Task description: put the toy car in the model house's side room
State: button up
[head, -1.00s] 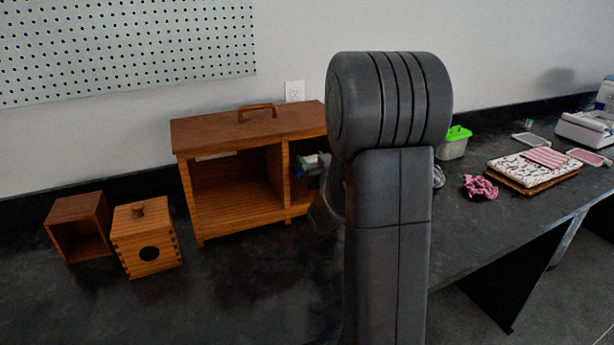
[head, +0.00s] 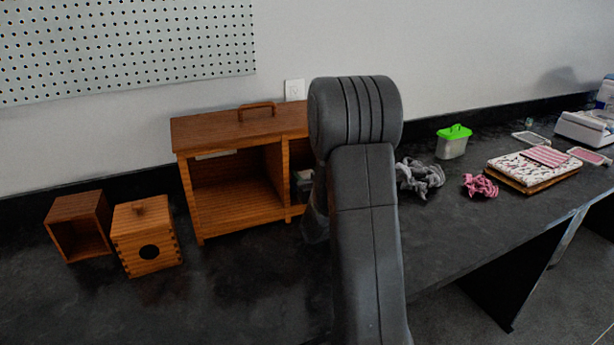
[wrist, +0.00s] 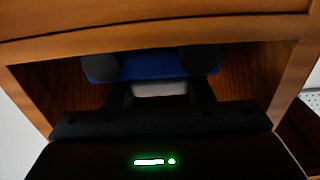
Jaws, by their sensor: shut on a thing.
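The model house (head: 225,128) is a brown wooden box with a top handle, open at the front, with a wide room and a narrower side room (head: 299,157) at its right. My arm hides much of the side room in the head view. In the wrist view, my gripper (wrist: 160,92) is shut on the toy car (wrist: 150,64), which is blue with dark wheels and a pale part between the fingers. The car is at the wooden side room (wrist: 240,75), under a wooden board. I cannot tell how deep it is or whether it touches the floor.
A small open wooden box (head: 78,212) and a lidded box with a round hole (head: 146,240) stand left of the house. Right of my arm are grey cloth (head: 420,176), a pink scrunchie (head: 480,186), a green-lidded tub (head: 452,145) and notebooks (head: 530,170). The front counter is clear.

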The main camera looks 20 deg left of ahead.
jog(key=shift+f, duration=0.2)
jog(key=o, duration=1)
jog(key=shift+r, duration=0.1)
jog(key=shift+r, duration=0.2)
jog(key=b+v, duration=0.1)
jog(key=v, duration=1.1)
jog(key=shift+f, duration=0.15)
jog(key=shift+a, duration=0.1)
